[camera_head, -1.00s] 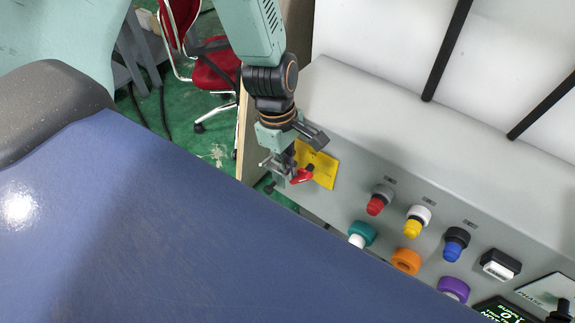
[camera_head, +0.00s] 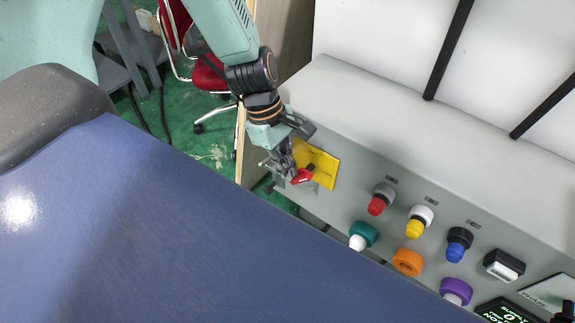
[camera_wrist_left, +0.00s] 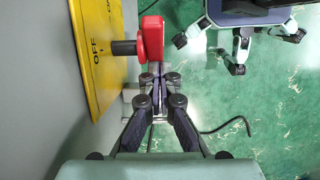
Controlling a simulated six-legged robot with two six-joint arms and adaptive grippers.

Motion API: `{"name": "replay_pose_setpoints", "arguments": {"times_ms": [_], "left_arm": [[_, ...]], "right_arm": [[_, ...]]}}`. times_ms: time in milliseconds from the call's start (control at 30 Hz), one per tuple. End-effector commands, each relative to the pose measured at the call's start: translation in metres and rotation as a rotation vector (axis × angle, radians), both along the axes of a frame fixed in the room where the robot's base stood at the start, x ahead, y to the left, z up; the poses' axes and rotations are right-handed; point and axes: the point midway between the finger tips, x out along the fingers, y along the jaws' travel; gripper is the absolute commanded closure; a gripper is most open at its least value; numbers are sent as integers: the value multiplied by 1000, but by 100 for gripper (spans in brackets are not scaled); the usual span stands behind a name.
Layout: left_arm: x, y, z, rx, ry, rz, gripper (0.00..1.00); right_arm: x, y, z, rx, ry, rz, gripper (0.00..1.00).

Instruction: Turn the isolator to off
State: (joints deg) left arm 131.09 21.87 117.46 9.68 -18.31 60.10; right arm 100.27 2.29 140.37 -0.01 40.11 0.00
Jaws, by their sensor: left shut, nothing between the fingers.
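The isolator has a red handle (camera_head: 302,176) on a yellow plate (camera_head: 322,164) at the left end of the grey console. In the left wrist view the red handle (camera_wrist_left: 152,38) stands out from the yellow plate (camera_wrist_left: 92,35) on a dark shaft, and the plate shows the word OFF. My left gripper (camera_head: 288,172) is just left of the handle in the head view. In the wrist view its fingertips (camera_wrist_left: 158,78) are shut with nothing between them, close to the handle's lower end. I cannot tell whether they touch it. My right gripper is not in view.
Red (camera_head: 377,205), yellow (camera_head: 415,228) and blue (camera_head: 456,250) buttons line the console face, with teal (camera_head: 364,233), orange (camera_head: 408,262) and purple (camera_head: 457,289) controls below. A red chair (camera_head: 208,75) stands behind my left arm on the green floor.

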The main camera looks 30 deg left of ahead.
Motion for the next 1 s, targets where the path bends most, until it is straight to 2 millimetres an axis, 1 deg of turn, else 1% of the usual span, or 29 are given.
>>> {"name": "replay_pose_setpoints", "arguments": {"times_ms": [1000], "left_arm": [[-1, 3, -11, -271, 24, 2, 100]], "right_arm": [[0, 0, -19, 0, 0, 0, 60]]}}
